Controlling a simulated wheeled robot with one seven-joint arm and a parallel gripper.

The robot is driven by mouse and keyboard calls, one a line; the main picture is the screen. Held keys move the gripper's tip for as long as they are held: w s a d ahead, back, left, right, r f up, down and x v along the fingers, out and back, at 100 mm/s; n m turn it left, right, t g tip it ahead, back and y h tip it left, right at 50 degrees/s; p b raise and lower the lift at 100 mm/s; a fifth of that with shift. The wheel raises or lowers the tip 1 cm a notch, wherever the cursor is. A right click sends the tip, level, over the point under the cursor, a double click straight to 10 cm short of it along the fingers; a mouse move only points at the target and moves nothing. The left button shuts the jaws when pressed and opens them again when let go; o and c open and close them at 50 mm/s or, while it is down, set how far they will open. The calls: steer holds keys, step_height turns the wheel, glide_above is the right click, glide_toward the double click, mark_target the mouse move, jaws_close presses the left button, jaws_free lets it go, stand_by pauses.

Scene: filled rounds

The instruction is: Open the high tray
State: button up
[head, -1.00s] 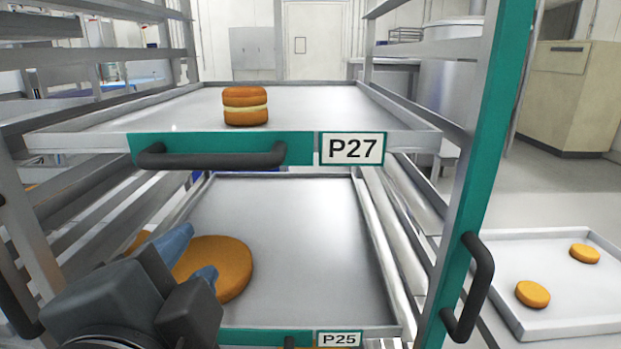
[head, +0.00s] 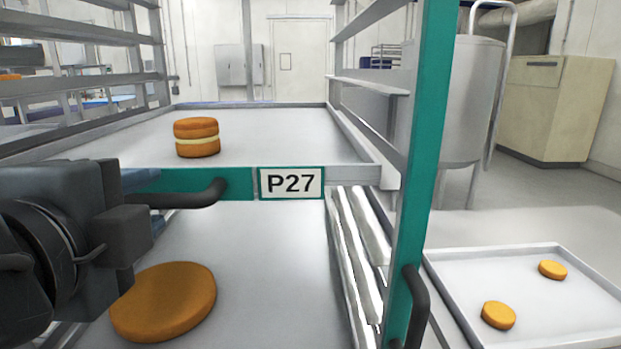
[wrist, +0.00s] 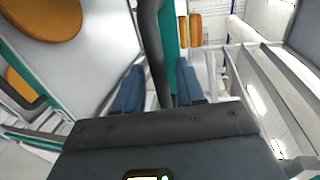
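The high tray (head: 255,150) is grey metal with a teal front strip and a P27 label (head: 290,183). A two-layer orange cake with a pale filling (head: 197,138) stands on it. Its dark bar handle (head: 195,197) is partly hidden by my gripper (head: 150,200) at its left end. In the wrist view, the handle (wrist: 152,40) runs between the two blue fingers of my gripper (wrist: 158,72). The fingers stand apart, with visible gaps beside the bar, so my gripper is open around the handle.
A lower tray (head: 270,285) with a large orange round (head: 165,300) lies below. The teal rack post (head: 425,150) with a dark handle (head: 415,305) stands to the right. A floor-level-looking tray (head: 570,320) with two small rounds is farther right.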

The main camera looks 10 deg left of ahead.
steer(key=shift+w+a+f, duration=0.1)
steer(key=shift+w, duration=0.25)
steer(key=shift+c, duration=0.5)
jaws_close()
